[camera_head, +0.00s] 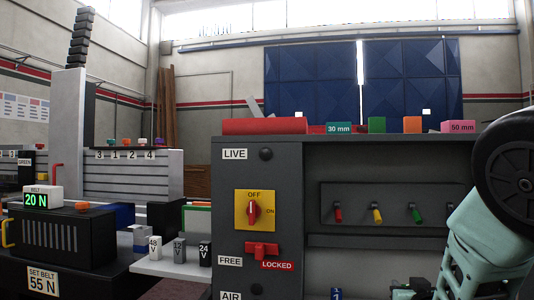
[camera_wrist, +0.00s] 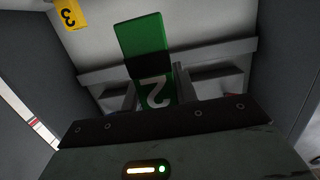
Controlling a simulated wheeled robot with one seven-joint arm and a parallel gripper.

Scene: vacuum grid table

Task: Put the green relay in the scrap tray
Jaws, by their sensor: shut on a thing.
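The green relay (camera_wrist: 142,35), marked with a white 2, is between the fingers of my gripper (camera_wrist: 156,85) in the wrist view. My gripper is shut on it, and a dark band crosses the relay's middle. In the head view my arm comes down at the right edge; the gripper's fingers and the held relay cannot be made out clearly there. I cannot identify the scrap tray for sure in either view. A long red tray-like thing (camera_head: 264,126) lies on top of the grey cabinet, but no label shows on it.
A yellow relay (camera_wrist: 69,14) marked 3 is at the upper left of the wrist view. A blue piece (camera_head: 337,294) marked 1 shows at the head view's bottom edge. The grey cabinet (camera_head: 275,220) carries a red switch, a lever and several coloured plugs. Coloured blocks stand on top.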

